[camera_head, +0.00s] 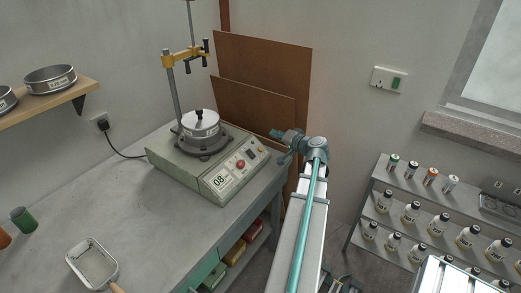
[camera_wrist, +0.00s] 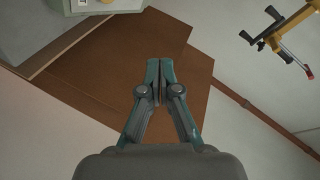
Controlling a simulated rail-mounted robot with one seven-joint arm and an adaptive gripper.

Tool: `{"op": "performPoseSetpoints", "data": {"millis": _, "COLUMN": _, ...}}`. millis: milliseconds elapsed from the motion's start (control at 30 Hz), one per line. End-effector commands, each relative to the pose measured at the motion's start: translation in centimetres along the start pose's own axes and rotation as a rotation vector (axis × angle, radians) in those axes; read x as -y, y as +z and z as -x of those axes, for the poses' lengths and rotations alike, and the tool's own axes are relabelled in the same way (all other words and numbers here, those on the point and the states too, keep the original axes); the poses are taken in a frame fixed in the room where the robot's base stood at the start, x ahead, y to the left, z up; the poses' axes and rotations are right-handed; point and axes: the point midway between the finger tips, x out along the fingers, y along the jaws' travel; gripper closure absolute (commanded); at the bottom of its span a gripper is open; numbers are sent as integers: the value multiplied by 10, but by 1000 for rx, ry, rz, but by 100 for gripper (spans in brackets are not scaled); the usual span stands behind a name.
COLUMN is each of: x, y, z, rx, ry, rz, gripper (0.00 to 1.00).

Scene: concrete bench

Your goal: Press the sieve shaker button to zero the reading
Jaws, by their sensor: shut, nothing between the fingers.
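The sieve shaker (camera_head: 172,160) is a beige box on the concrete bench, with a lidded metal sieve (camera_head: 200,125) on top. Its sloped front panel carries a white label reading 08 (camera_head: 220,181), a red button (camera_head: 240,164), a dark square (camera_head: 251,154) and a small orange-red knob or light (camera_head: 262,150). My gripper (camera_head: 274,134) is beside the right end of the shaker, apart from the panel as far as I can tell. In the wrist view my gripper (camera_wrist: 160,66) is shut and empty, with brown boards behind it. The panel does not show there.
A stand with a yellow clamp (camera_head: 170,61) rises behind the shaker; the clamp also shows in the wrist view (camera_wrist: 272,36). Brown boards (camera_head: 262,65) lean on the wall. A handled pan (camera_head: 92,264) lies on the bench. A bottle rack (camera_head: 381,180) stands at right. The bench's middle is clear.

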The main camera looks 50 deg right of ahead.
Motion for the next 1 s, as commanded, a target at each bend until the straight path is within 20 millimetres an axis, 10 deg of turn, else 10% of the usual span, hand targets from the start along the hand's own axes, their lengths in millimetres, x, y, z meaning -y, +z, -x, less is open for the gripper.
{"op": "performPoseSetpoints", "data": {"millis": 1000, "x": -44, "y": 44, "z": -60, "rx": 0, "ry": 0, "rz": 0, "gripper": 100}}
